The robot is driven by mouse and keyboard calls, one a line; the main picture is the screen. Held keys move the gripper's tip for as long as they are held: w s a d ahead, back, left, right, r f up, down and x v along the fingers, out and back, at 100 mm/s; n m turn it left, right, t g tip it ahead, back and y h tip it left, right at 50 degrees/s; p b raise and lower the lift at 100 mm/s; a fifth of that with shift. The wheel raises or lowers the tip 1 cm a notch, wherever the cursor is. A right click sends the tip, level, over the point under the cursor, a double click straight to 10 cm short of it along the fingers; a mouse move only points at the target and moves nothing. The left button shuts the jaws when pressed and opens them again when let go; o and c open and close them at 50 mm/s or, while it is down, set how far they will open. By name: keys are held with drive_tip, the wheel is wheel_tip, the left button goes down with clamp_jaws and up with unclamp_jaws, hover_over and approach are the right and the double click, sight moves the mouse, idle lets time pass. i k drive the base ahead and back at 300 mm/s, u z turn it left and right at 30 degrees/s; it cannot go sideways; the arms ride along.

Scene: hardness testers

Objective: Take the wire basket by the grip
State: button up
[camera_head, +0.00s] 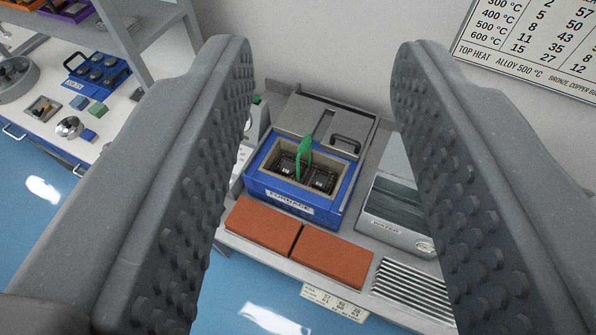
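The wire basket (322,180) is dark and sits inside the open blue furnace (262,186), with small blocks in it. Its green grip (305,157) stands up above the furnace opening. My gripper (322,65) is open, with its two studded grey fingers wide apart at left and right. The grip shows between the fingers, apart from both and farther from the camera. Nothing is held.
Two orange-brown bricks (262,228) lie in front of the furnace. A grey water tank (400,214) and a ribbed rack (412,288) are at right. The furnace's grey lid (318,118) lies behind the opening. A wall chart (530,45) hangs behind; another bench (60,115) is at left.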

sight(307, 143)
drive_tip(key=u, duration=0.1)
drive_tip(key=i, duration=1)
drive_tip(key=z, duration=0.1)
